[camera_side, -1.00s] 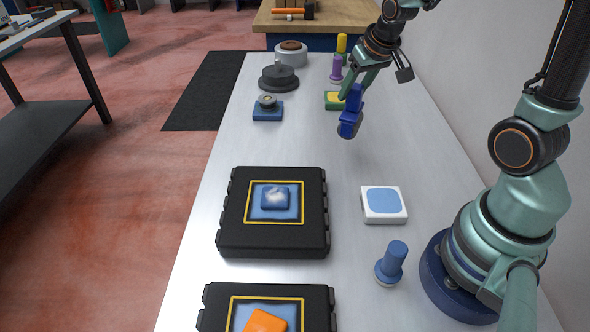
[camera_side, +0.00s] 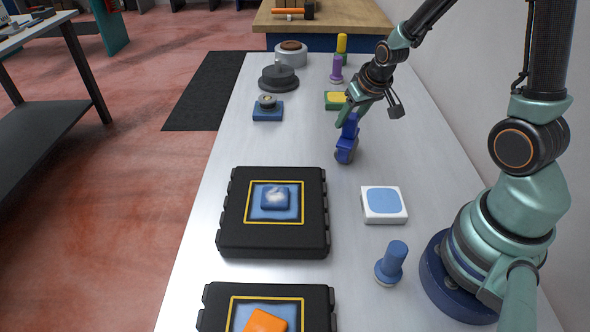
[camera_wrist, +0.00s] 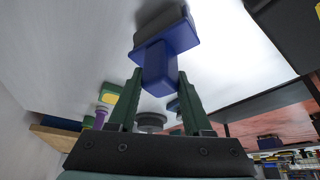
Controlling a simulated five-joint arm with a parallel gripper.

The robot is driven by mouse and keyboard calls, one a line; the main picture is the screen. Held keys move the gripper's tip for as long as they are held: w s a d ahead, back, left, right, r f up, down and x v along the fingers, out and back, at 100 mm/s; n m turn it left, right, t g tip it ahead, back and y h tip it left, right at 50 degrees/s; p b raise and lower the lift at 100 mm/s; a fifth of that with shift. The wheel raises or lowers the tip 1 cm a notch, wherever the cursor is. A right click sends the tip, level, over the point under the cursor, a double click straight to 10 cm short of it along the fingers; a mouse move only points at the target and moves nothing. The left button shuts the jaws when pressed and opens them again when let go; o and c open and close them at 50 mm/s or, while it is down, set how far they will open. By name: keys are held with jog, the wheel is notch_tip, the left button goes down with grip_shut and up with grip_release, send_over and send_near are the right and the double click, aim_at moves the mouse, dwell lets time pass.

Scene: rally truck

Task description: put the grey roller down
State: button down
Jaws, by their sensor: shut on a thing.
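The grey roller (camera_side: 346,151) has a blue handle and hangs below my gripper (camera_side: 352,116) over the middle right of the bench. In the wrist view its dark grey drum (camera_wrist: 162,30) points away from me, and the blue block of its handle sits between my two green fingers (camera_wrist: 160,82). My gripper is shut on that handle. The drum's lower end is close to the metal bench top (camera_side: 215,190); I cannot tell whether it touches.
A white-edged blue pad (camera_side: 384,204) and a blue knobbed tool (camera_side: 392,263) stand nearer the camera. A black case (camera_side: 232,243) lies to the left. A green and yellow sponge block (camera_side: 334,100) is just behind the roller. The bench between roller and black case is bare.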

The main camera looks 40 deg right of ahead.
jog(key=shift+c, duration=1.6)
grip_release()
jog(key=shift+f, duration=0.1)
jog(key=shift+s+r, duration=0.1)
jog(key=shift+r, duration=0.5)
jog(key=v, duration=1.1)
jog(key=s+a+r+n+y, duration=0.1)
jog(key=s+a+r+n, duration=0.2)
jog(key=a, duration=0.7)
notch_tip(320, 180, up, 3)
jog(key=shift+s+f+n+t, duration=0.3)
jog(key=shift+s+t, duration=0.1)
jog(key=shift+s, duration=0.75)
